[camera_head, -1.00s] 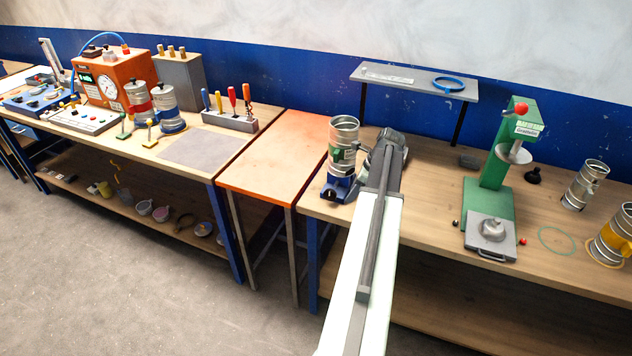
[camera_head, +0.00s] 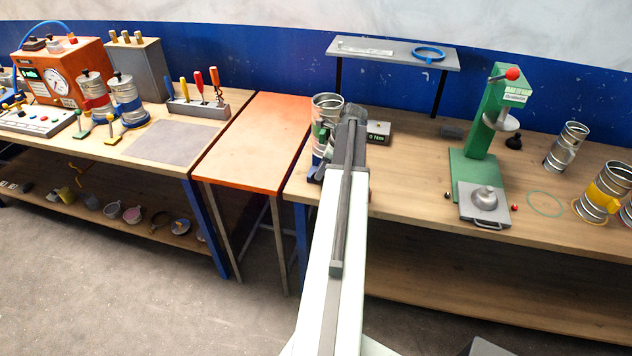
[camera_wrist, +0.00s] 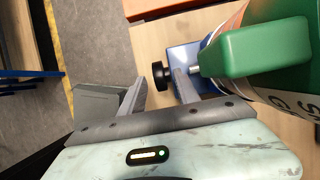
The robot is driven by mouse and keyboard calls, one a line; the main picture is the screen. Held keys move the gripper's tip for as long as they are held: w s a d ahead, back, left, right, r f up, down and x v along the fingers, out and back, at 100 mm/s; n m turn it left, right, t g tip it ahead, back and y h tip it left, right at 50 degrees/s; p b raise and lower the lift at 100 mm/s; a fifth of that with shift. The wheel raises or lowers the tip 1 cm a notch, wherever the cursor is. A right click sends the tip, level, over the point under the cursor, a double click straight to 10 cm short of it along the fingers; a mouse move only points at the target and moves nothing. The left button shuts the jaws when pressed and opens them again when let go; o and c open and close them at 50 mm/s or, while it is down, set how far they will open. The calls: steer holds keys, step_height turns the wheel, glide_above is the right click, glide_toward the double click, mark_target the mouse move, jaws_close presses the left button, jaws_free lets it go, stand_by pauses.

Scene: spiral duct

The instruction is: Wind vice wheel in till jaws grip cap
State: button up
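The vice is a blue block (camera_wrist: 184,56) with a black round wheel (camera_wrist: 160,74) on its side, in the wrist view. A green block (camera_wrist: 262,50) stands over it against a silver duct piece, hiding the jaws. I cannot tell whether the jaws touch a cap. My gripper (camera_wrist: 158,80) is open, its two grey fingers apart, with the wheel at the gap between the fingertips and nearer the right one. In the head view the silver duct piece (camera_head: 325,104) stands on the bench; my arm covers most of the vice and the gripper end (camera_head: 352,116).
A small readout box (camera_head: 378,132) sits right of my arm. A green press (camera_head: 482,145) and more duct pieces (camera_head: 567,147) stand further right. An orange-topped table (camera_head: 255,145) is to the left. A raised shelf (camera_head: 395,52) holds a blue ring (camera_head: 429,53).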

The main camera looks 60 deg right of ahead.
mark_target(321, 183)
steer(key=b+x, duration=0.2)
steer(key=x, duration=0.2)
steer(key=shift+s, duration=0.1)
steer(key=shift+r, duration=0.15)
jaws_close()
steer(key=shift+b, duration=0.35)
steer(key=shift+s+f+t+b, duration=0.2)
steer(key=shift+f+t+b, duration=0.1)
steer(key=shift+t+b, duration=0.35)
steer(key=t+b, duration=0.1)
steer(key=b, duration=0.1)
steer(key=t+y+b, duration=0.1)
steer(key=t+b, duration=0.1)
steer(key=shift+s+d+f+b, duration=0.1)
steer(key=shift+s+f+b, duration=0.05)
steer(key=shift+f+b, duration=0.15)
steer(key=t+y+b, duration=0.1)
steer(key=t+b, duration=0.1)
steer(key=b, duration=0.2)
steer(key=shift+s+t+b, duration=0.1)
steer(key=shift+t+b, duration=0.25)
steer(key=shift+b, duration=0.05)
steer(key=shift+r+t+y+b, duration=0.25)
steer(key=shift+t+b, duration=0.55)
steer(key=shift+b, duration=0.4)
